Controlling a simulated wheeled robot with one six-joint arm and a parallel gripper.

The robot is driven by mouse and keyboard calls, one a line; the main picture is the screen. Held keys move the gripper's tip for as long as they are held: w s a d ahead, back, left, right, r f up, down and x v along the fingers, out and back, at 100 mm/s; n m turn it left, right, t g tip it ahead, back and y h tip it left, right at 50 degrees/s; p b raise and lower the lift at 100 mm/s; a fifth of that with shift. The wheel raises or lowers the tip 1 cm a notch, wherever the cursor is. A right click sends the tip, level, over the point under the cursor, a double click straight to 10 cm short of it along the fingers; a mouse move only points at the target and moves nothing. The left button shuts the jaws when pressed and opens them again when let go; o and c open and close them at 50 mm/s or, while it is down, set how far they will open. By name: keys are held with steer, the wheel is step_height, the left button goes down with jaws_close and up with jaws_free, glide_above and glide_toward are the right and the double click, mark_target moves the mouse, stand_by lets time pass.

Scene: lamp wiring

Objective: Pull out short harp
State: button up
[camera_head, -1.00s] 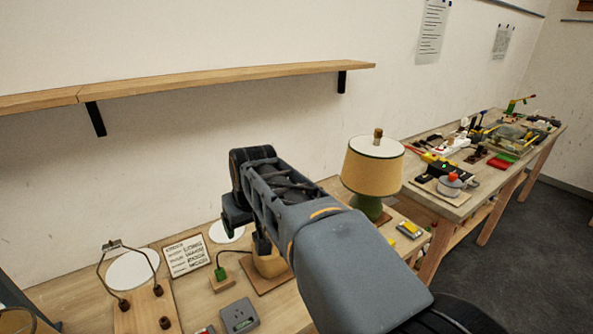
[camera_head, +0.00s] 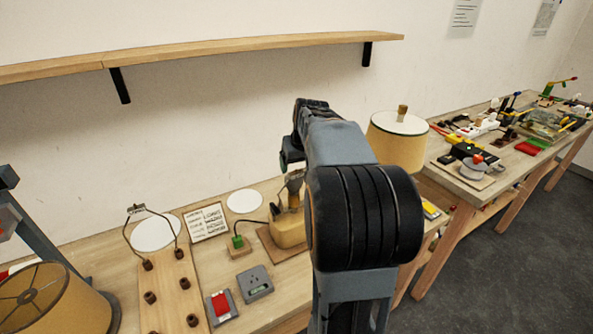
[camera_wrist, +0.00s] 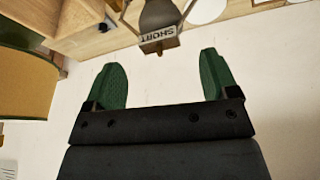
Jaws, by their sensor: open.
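A short harp shows in the wrist view, with its block marked SHORT (camera_wrist: 158,41) in front of a grey bulb-like part (camera_wrist: 160,15) and wire sides running up out of frame. It stands on the tan lamp base (camera_head: 289,232) on the bench. My gripper (camera_wrist: 165,82) is open and empty, its two green fingers apart. The SHORT block lies beyond the fingertips, roughly centred between them and not gripped. In the head view my arm hides most of the gripper and part of the harp. A taller harp (camera_head: 127,236) stands on a wooden peg board at left.
A shaded lamp (camera_head: 398,142) stands just right of my arm. Another lampshade (camera_head: 48,298) is at the lower left. A green block (camera_head: 239,245), grey socket box (camera_head: 255,283) and red switch (camera_head: 221,306) lie near the lamp base. A shelf (camera_head: 220,50) runs above.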

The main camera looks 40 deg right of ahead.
mark_target(297, 170)
steer(key=shift+x, duration=2.35)
steer(key=shift+c, duration=0.3)
steer(key=c, duration=1)
steer(key=shift+r+p, duration=0.7)
steer(key=shift+r, duration=0.2)
steer(key=shift+r+p, duration=2.1)
steer(key=shift+r, duration=0.7)
